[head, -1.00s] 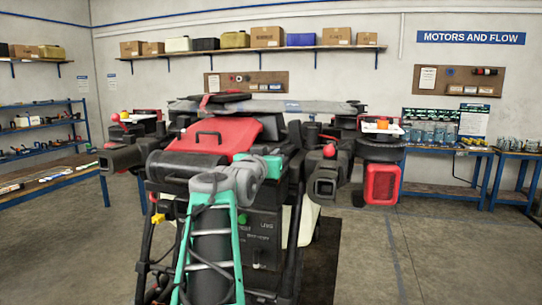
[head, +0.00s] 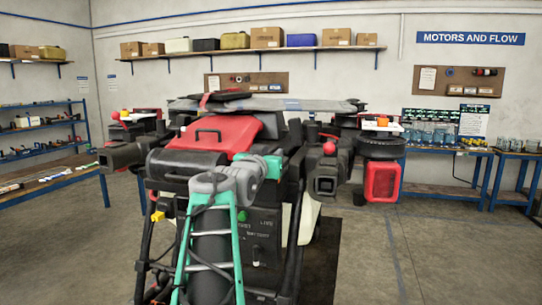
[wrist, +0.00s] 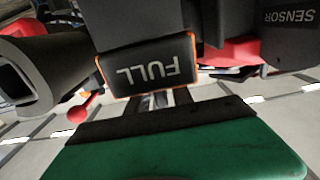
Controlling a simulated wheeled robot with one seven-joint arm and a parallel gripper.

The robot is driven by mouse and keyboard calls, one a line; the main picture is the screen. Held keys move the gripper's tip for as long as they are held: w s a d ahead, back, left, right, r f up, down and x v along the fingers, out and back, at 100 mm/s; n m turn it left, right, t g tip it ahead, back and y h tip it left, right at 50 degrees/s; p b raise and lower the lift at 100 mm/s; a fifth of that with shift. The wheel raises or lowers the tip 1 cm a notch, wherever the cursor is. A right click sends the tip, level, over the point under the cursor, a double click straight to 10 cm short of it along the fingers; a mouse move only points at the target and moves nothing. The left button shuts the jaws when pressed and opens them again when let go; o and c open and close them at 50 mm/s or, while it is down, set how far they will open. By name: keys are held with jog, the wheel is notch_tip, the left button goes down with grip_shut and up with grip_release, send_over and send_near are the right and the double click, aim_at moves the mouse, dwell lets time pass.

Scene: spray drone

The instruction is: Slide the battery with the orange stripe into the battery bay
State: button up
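The battery (wrist: 150,68) is a dark block with an orange edge and upside-down FULL lettering on its face, in the middle of the wrist view. My gripper (wrist: 163,98) is just below that face and appears shut on the battery's near end; its fingertips are mostly hidden. The battery adjoins the dark drone body, and how deep it sits in the bay is hidden. In the head view the drone (head: 208,145) has a red and black top, and my arm hides my gripper and the battery.
A black square-mouthed part (wrist: 35,72) and a red ball (wrist: 77,114) are at left in the wrist view. A dark housing marked SENSOR (wrist: 290,25) is at upper right. Workbenches (head: 475,152) stand at the right wall; the floor at right is clear.

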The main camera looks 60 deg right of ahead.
jog(key=shift+o, duration=0.9)
jog(key=shift+f, duration=0.4)
jog(key=s+a+b, duration=0.1)
jog(key=a+b, duration=0.1)
jog(key=a, duration=0.5)
jog(key=shift+a+r, duration=0.25)
jog(key=shift+a, duration=0.1)
jog(key=shift+a, duration=0.1)
